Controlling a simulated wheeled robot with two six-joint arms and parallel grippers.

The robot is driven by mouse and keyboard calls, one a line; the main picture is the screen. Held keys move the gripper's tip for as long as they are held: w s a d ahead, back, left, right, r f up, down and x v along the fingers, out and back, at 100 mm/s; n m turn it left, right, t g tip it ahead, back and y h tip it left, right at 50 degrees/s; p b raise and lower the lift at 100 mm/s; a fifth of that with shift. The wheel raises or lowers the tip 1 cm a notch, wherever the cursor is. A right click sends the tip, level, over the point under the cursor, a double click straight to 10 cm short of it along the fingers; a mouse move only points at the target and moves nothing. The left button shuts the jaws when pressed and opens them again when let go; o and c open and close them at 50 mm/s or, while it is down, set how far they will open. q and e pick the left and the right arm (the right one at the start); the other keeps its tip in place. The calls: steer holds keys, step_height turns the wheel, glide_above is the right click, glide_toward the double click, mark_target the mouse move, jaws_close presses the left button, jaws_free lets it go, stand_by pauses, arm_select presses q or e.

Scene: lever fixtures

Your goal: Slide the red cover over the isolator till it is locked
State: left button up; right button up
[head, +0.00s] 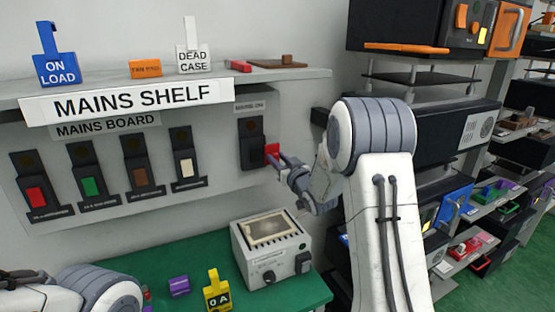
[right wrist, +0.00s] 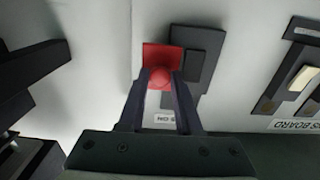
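The isolator (head: 251,143) is a dark upright fixture on the grey wall panel, right of the row of switches. The red cover (head: 271,152) sits at its right edge in the head view. In the right wrist view, which is turned over, the red cover (right wrist: 160,54) is a square plate with a round red knob, beside the dark isolator (right wrist: 200,60) and partly overlapping its base. A dark block of the isolator stays uncovered. My right gripper (right wrist: 162,80) has its fingers closed on the knob's sides. My left arm enters at the lower left; its gripper is out of view.
The MAINS SHELF (head: 290,75) juts out above the isolator. Several lever switches (head: 88,181) stand left of it on the board. A grey instrument box (head: 270,250) and a yellow tag (head: 216,292) stand on the green bench below. Dark equipment racks stand to the right.

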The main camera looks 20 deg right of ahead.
jaws_close()
stand_by(1.2)
